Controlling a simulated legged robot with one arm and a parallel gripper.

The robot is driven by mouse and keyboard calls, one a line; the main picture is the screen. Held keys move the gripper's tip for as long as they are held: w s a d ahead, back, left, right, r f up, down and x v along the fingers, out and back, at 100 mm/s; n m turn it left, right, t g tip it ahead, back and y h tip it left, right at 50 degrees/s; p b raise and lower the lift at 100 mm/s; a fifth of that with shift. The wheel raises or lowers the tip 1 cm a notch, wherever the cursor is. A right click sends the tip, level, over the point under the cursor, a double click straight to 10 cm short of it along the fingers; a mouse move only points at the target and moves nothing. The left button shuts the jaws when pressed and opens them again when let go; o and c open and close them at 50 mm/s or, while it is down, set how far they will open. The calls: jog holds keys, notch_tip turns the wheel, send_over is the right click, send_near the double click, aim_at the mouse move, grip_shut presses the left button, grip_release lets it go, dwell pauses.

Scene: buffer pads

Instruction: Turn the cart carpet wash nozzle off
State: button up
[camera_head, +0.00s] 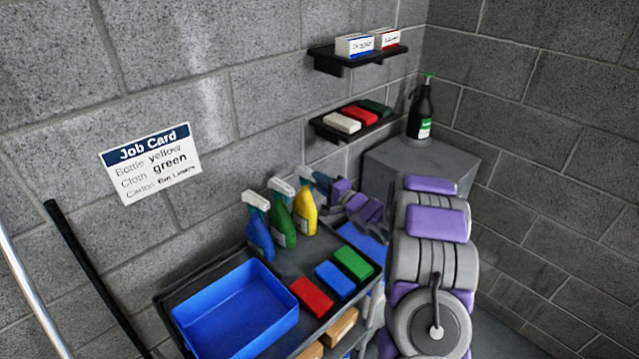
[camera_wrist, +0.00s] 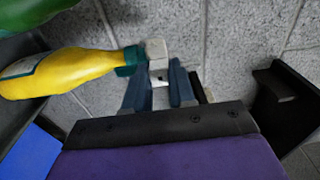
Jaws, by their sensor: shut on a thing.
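Three spray bottles stand at the back of the cart (camera_head: 290,262): a blue one (camera_head: 258,235), a green one (camera_head: 282,220) and a yellow one (camera_head: 305,214). I cannot read which label says carpet wash. The yellow bottle (camera_wrist: 65,72) also shows in the wrist view, with a dark green collar and a pale spray head (camera_wrist: 156,48). My gripper (camera_head: 322,182) is at the spray head of the yellow bottle. In the wrist view my gripper's dark fingers (camera_wrist: 160,86) are shut on its small pale nozzle. The nozzle's setting cannot be read.
The cart holds a blue tray (camera_head: 235,310) and red, blue and green folded cloths (camera_head: 335,279). A grey cabinet (camera_head: 440,160) bears a dark bottle (camera_head: 420,112). Wall shelves (camera_head: 350,122) hold cloths and cartons. A job card (camera_head: 150,163) reads yellow bottle, green cloth.

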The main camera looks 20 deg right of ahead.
jog(key=shift+a+f+n+b, duration=0.15)
jog(key=shift+n+b, duration=0.4)
jog(key=shift+n, duration=0.35)
jog(key=shift+a+f+n+b, duration=0.15)
jog(key=shift+n+b, duration=0.35)
jog(key=shift+n, duration=0.4)
jog(key=n+b, duration=0.4)
jog(key=n, duration=0.3)
jog(key=shift+d+b, duration=0.2)
jog(key=shift+b, duration=0.15)
jog(key=shift+r+n+b, duration=0.1)
jog(key=shift+n+b, duration=1.55)
jog(key=shift+n, duration=0.55)
jog(key=shift+o, duration=0.2)
jog(key=n, duration=0.3)
jog(key=shift+r+n+b, duration=0.1)
jog(key=shift+n+b, duration=0.25)
jog(key=shift+n, duration=0.05)
jog(key=o, duration=0.6)
jog(key=shift+c, duration=0.2)
